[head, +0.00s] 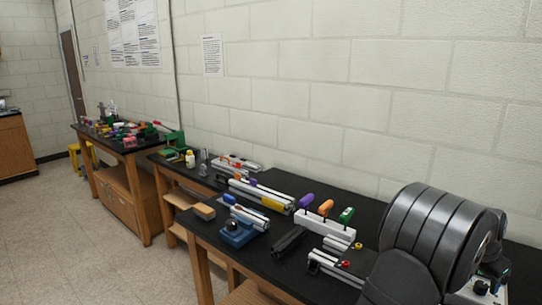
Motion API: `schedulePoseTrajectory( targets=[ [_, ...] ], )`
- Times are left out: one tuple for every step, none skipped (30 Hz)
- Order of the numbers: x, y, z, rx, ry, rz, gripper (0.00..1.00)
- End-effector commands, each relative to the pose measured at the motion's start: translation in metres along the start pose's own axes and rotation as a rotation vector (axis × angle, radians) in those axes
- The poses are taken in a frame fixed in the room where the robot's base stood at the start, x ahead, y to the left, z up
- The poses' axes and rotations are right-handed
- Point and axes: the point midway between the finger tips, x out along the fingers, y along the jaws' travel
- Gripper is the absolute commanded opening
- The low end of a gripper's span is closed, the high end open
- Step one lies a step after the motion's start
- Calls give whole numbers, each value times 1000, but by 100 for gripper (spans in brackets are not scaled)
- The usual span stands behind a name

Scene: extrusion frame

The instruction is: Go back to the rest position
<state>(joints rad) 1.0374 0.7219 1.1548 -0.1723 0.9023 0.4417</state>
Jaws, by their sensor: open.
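My gripper is not visible in the head view. A thick dark grey part of my own arm fills the lower right and hides what is behind it. The black bench (265,264) runs along the wall. On it stands a white rack (325,226) holding tools with purple (307,200), orange (326,207) and green (347,215) handles. Aluminium extrusion pieces (262,193) lie behind and left of the rack. Another extrusion piece (335,268) lies in front, close to my arm.
A blue fixture (237,233) and a tan block (204,212) sit near the bench's front edge. A dark bar (288,241) lies beside the rack. A cluttered second bench (125,146) stands farther left. The block wall (300,90) rises behind; the floor at left is clear.

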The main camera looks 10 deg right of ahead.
Motion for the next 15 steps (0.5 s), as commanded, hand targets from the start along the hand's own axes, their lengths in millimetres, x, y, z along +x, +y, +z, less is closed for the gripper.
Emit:
schedulePoseTrajectory(
  targets=[
    [-11, 0, -1, 0, 3, -2, 52],
    [-16, 0, -1, 0, 3, -2, 52],
    [-24, -1, -1, -1, 3, -2, 52],
    [-30, -1, -1, -1, 4, -2, 52],
    [-37, -1, -1, -1, 4, -2, 52],
    [-44, -1, 0, -1, 3, -1, 52],
    [-51, -1, 0, -1, 4, -2, 52],
    [-57, -1, -1, -1, 4, -2, 52],
    [-64, -1, 0, -1, 3, -1, 52],
    [-71, -1, 0, -1, 3, -2, 52],
    [-77, 0, 0, -1, 3, -2, 52],
    [-84, 0, 0, -1, 2, -1, 52],
    [-90, 0, 0, -1, 3, -1, 52],
    [-97, 0, 0, -1, 3, -1, 52],
    [-104, 0, 0, -1, 2, -1, 52]
  ],
)
